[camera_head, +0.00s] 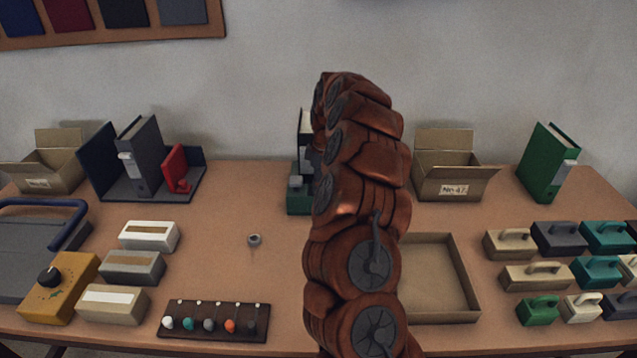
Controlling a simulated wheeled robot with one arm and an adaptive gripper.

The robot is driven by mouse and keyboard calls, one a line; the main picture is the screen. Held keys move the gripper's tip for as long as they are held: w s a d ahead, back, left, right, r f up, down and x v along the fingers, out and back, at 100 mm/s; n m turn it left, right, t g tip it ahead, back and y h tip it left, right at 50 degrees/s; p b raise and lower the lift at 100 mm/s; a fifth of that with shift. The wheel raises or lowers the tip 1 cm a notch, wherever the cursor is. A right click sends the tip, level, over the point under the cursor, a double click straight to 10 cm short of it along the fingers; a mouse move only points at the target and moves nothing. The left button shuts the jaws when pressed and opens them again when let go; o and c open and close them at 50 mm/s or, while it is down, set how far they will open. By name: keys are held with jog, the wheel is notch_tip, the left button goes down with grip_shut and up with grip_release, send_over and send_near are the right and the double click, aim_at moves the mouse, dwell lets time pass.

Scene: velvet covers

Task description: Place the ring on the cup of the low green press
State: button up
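A small grey ring-like piece (254,240) lies on the table, left of my arm; it is too small to make out well. A low green block-like body (299,199) stands at the back of the table, just left of my arm. It may be the low green press; my arm hides its right part, and I cannot make out a cup on it. My brown arm rises through the middle of the view. A dark grey part shows at the arm's left edge by the green body; I cannot tell whether it belongs to my gripper. The fingertips are hidden.
An empty shallow box (465,294) lies right of my arm. A dark strip with coloured knobs (213,335) is at the front. Cardboard boxes, binders and a red device (177,169) stand along the back. Handled blocks crowd the right. The table around the ring is clear.

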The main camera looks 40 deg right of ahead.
jog(key=o, duration=0.9)
jog(key=shift+r, duration=0.1)
jog(key=shift+r+p, duration=0.3)
jog(key=shift+p, duration=0.05)
notch_tip(320, 180, up, 12)
jog(key=s+d+b, duration=0.1)
jog(key=b, duration=0.1)
jog(key=shift+r+b, duration=0.15)
jog(key=shift+b, duration=0.2)
